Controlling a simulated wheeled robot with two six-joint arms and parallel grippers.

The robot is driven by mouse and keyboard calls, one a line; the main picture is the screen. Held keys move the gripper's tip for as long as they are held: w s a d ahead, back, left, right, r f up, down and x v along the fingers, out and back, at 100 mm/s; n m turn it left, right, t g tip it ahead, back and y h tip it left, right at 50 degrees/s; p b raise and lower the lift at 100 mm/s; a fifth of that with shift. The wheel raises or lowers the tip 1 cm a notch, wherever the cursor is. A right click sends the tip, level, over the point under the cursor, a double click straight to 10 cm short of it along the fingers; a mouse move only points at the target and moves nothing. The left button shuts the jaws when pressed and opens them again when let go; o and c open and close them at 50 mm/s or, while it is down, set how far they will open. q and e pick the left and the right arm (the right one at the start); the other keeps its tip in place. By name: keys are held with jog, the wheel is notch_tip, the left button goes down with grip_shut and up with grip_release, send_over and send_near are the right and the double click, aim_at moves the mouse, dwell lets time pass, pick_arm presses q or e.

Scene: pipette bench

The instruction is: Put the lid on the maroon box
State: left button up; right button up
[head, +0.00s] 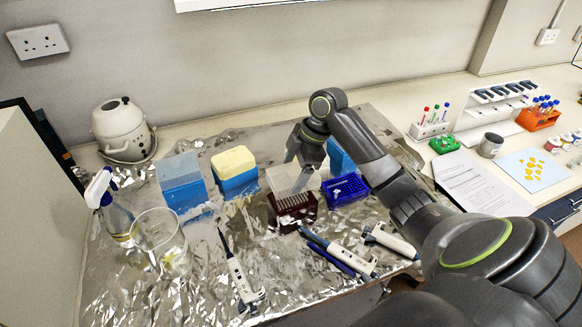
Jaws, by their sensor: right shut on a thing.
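The maroon box (290,222) stands on the foil-covered bench near the middle of the head view, with a rack of tips showing in its top. A clear, whitish lid (283,180) is right above and behind the maroon box's top. My right gripper (303,168) reaches down from above and is shut on the lid at its right part. The gripper's fingertips are partly lost against the lid. I cannot tell whether the lid touches the box. My left gripper is not in view.
A dark blue tip box (345,190) stands close to the right. A blue box with a yellow top (234,170) and a blue box with a clear top (183,187) stand left. Pipettes (240,280) lie in front. A glass beaker (160,240) is at front left.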

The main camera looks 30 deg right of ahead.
aim_at(293, 182)
jog(key=shift+w+f+b, duration=0.1)
jog(key=shift+f+b, duration=0.3)
jog(key=shift+f, duration=0.25)
notch_tip(293, 182, down, 3)
jog(key=shift+w+r+b, duration=0.15)
jog(key=shift+r+b, duration=0.05)
jog(key=shift+b, duration=1.05)
jog(key=shift+r+p, duration=0.4)
jog(key=shift+f, duration=0.25)
pick_arm(q)
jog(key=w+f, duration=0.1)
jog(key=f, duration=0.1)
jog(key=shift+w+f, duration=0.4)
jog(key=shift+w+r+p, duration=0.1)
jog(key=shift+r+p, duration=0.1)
jog(key=shift+p, duration=0.1)
pick_arm(e)
jog(key=shift+f, duration=0.2)
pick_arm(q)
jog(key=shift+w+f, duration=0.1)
pick_arm(e)
jog(key=shift+f, duration=0.25)
